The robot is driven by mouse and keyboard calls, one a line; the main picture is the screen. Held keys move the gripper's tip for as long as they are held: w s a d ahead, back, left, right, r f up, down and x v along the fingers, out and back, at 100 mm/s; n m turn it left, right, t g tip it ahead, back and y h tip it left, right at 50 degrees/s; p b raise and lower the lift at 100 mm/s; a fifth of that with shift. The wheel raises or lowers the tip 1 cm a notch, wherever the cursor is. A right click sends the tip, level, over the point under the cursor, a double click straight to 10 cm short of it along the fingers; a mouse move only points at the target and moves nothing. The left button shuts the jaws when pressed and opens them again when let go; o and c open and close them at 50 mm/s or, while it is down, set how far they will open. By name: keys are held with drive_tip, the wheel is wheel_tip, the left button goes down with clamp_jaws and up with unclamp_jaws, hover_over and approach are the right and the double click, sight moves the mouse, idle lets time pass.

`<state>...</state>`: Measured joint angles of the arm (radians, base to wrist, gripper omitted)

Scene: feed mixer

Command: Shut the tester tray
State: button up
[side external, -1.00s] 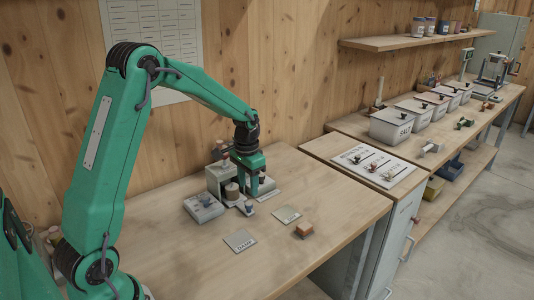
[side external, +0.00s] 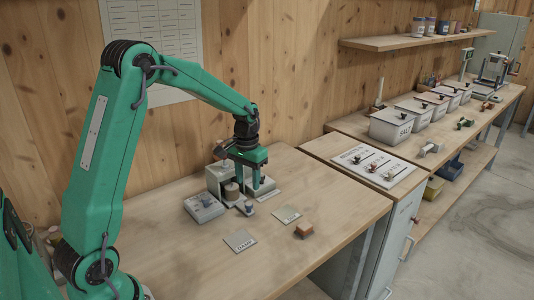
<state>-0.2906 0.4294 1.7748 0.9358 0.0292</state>
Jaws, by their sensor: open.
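The tester appears to be the grey boxy unit (side external: 217,178) on the near bench, close to the wall. A brown round cup (side external: 231,191) stands at its front, and a low pale part, possibly the tray, reaches forward beneath it; its exact outline is too small to tell. My green gripper (side external: 252,180) points down at the right side of the tester, jaws apart and holding nothing visible. It partly hides the unit and a pale block (side external: 265,187) behind it. I cannot tell whether a finger touches the tray.
A grey box with a printed face (side external: 204,208) stands left of the tester, and a small blue-grey cup (side external: 249,207) in front. Flat cards (side external: 240,240) and (side external: 287,214) and a brown block (side external: 303,230) lie nearer. The bench's right side is clear.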

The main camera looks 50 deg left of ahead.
sight(249, 204)
drive_tip(key=n, duration=0.5)
drive_tip(key=shift+n, duration=0.3)
drive_tip(key=n, duration=1.3)
drive_tip(key=shift+f, duration=0.15)
drive_tip(key=shift+f, duration=3.75)
clamp_jaws()
